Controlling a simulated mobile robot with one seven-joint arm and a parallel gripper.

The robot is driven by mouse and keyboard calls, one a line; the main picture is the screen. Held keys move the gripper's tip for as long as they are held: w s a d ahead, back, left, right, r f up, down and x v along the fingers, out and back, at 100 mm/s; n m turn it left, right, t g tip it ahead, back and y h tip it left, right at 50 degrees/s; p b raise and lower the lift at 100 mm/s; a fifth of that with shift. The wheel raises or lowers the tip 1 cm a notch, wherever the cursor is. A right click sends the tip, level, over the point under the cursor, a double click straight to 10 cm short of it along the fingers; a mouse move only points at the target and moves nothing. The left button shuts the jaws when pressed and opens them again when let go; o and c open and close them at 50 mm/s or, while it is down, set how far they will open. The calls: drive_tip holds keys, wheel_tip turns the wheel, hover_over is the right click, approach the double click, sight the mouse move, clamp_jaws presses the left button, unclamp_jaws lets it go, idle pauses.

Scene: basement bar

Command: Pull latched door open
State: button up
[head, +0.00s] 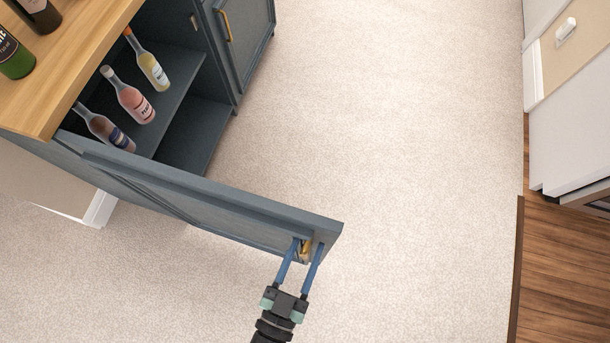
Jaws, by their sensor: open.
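A blue-grey cabinet door (200,200) stands swung wide open from the bar cabinet, reaching out over the carpet. A small brass handle (305,251) sits near the door's free end. My gripper (305,247) is at that end, its two blue fingers apart, one on each side of the handle. I cannot tell whether the fingers touch the handle or the door. The cabinet's inside (190,125) is exposed, with several bottles on its shelf, including a pink one (130,97) and a yellow one (149,62).
A wooden countertop (75,60) with dark bottles tops the cabinet at upper left. A neighbouring door (243,40) with a brass handle is closed. Open carpet (400,130) lies to the right. A wall and wood floor (565,270) are at the far right.

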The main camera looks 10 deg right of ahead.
drive_tip(key=b+v, duration=0.1)
drive_tip(key=v, duration=1.2)
drive_tip(key=shift+b, duration=0.4)
drive_tip(key=shift+w, duration=0.1)
